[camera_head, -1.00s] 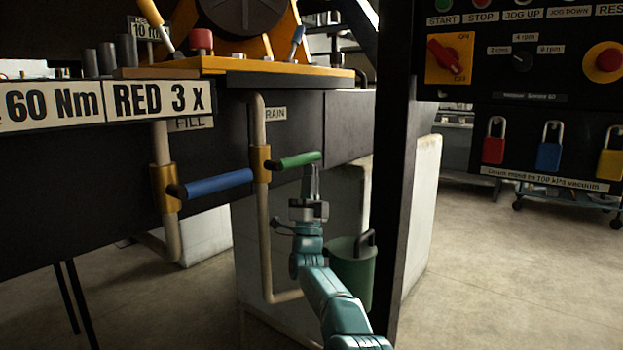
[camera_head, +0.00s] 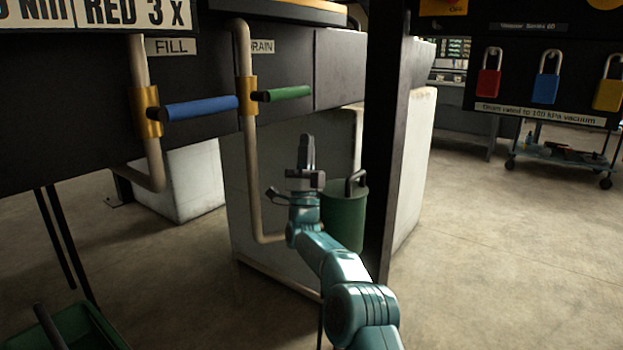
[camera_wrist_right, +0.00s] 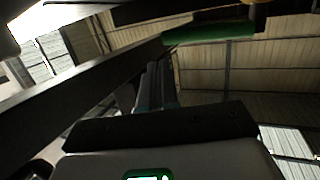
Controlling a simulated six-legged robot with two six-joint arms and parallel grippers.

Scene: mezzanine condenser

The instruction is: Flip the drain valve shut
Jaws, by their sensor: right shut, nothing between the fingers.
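The drain valve has a green handle (camera_head: 287,93) that points sideways to the right, roughly level, from a brass body (camera_head: 249,95) on a pale vertical pipe. The DRAIN label (camera_head: 263,46) is beside this pipe. My right gripper (camera_head: 307,140) is shut and empty. It points up below the green handle's right end, with a visible gap between them. In the right wrist view the green handle (camera_wrist_right: 210,33) crosses the upper part, beyond the closed fingers (camera_wrist_right: 156,90). My left gripper is not in view.
The fill valve's blue handle (camera_head: 202,107) also points right, just left of the drain pipe. A green bucket (camera_head: 345,215) stands behind my right arm. A dark post (camera_head: 386,150) rises to the right. A green bin (camera_head: 85,328) is at bottom left.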

